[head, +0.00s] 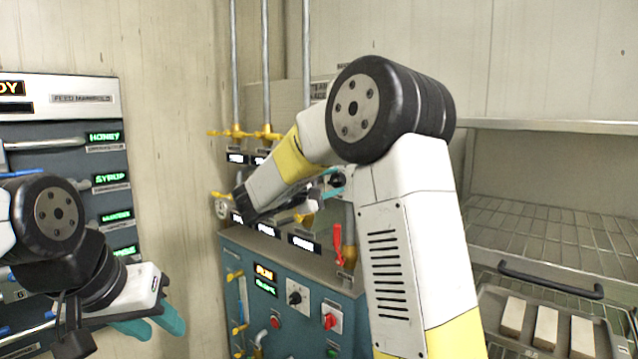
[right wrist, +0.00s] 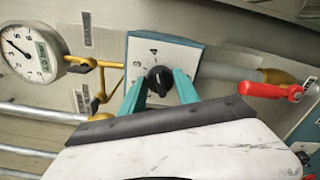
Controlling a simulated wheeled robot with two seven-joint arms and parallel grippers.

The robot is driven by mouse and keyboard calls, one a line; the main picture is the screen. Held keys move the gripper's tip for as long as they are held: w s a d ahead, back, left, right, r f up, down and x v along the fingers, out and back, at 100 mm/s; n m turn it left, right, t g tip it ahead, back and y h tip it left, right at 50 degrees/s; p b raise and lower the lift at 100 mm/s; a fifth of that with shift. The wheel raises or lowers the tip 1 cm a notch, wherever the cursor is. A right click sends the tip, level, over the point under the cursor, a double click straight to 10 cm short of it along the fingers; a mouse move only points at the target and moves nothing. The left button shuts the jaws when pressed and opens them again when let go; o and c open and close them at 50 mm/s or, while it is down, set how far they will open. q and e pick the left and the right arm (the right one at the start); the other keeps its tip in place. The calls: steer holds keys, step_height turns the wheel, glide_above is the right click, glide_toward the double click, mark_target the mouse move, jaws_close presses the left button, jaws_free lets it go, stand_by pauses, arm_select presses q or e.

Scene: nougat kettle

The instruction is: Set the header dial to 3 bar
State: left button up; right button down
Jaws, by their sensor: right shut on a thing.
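The header dial (right wrist: 158,80) is a black knob on a pale plate with a teal edge, and a 4 shows above it in the right wrist view. My right gripper (right wrist: 159,88) is shut on the knob, one teal finger on each side. In the head view the dial (head: 338,180) shows small between the teal fingertips of my right gripper (head: 334,184). I cannot tell which number the knob points at. A round white gauge (right wrist: 28,50) with a black needle is left of the dial. My left gripper (head: 150,326) is open and empty at the lower left.
A red-handled valve (right wrist: 270,90) is right of the dial. A yellow valve handle (right wrist: 102,80) sits between gauge and dial. The teal control cabinet (head: 340,287) stands below. A feed manifold panel (head: 80,140) is at left, a wire rack with a tray (head: 490,318) at right.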

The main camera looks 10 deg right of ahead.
steer(key=shift+n, duration=0.3)
steer(key=n, duration=0.3)
steer(key=shift+n, duration=2.5)
steer(key=c, duration=0.9)
jaws_free()
